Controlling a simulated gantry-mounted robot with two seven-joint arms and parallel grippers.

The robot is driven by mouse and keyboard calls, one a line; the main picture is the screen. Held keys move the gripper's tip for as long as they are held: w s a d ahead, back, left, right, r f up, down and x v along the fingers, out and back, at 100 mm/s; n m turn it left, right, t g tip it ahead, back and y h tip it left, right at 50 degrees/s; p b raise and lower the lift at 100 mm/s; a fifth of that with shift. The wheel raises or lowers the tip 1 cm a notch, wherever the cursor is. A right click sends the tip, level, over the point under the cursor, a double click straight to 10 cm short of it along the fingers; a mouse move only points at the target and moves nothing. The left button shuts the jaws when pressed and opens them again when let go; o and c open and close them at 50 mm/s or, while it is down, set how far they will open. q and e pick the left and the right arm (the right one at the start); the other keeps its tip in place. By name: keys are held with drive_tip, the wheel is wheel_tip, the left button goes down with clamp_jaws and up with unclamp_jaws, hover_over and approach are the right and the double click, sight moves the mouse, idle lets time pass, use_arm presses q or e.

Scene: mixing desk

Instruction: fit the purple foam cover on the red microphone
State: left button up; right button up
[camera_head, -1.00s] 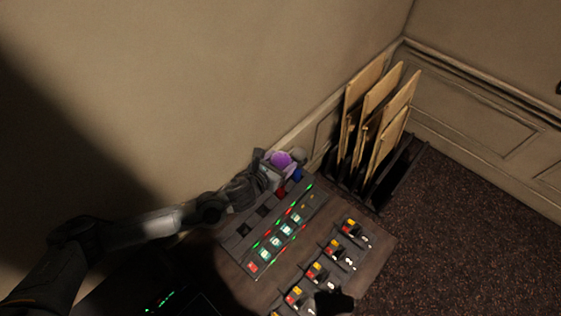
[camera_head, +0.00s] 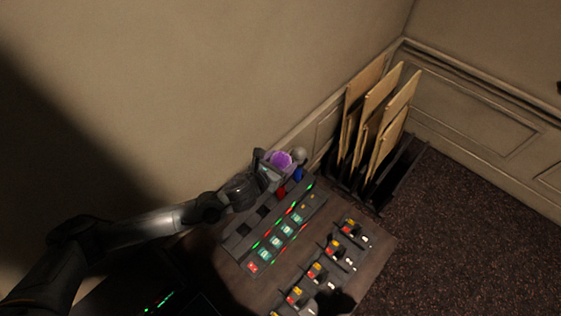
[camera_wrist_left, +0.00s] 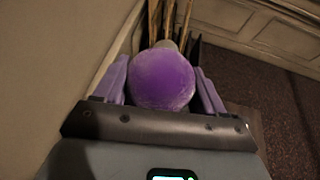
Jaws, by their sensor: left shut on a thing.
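The purple foam cover (camera_head: 281,159) is a round ball at the far end of the desk. My left gripper (camera_head: 272,168) is shut on it; in the left wrist view the cover (camera_wrist_left: 162,79) sits between the two fingers. The red microphone (camera_head: 281,191) shows only as a small red part just below the cover and gripper. Its head is hidden, and I cannot tell whether the cover touches it or sits around it. My right gripper is not in view.
A blue microphone (camera_head: 298,174) with a bare grey head (camera_head: 299,154) stands close to the right of the cover. The mixing desk (camera_head: 235,249) has lit buttons and several faders. A black rack (camera_head: 404,172) with tan boards stands beyond, near the wall.

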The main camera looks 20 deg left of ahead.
use_arm(q)
drive_tip(key=shift+f+b, duration=2.25)
drive_tip(key=shift+f, duration=0.4)
drive_tip(key=o, duration=1.1)
drive_tip(key=shift+p+v, duration=1.55)
drive_tip(key=shift+v, duration=1.95)
drive_tip(key=shift+f, duration=0.1)
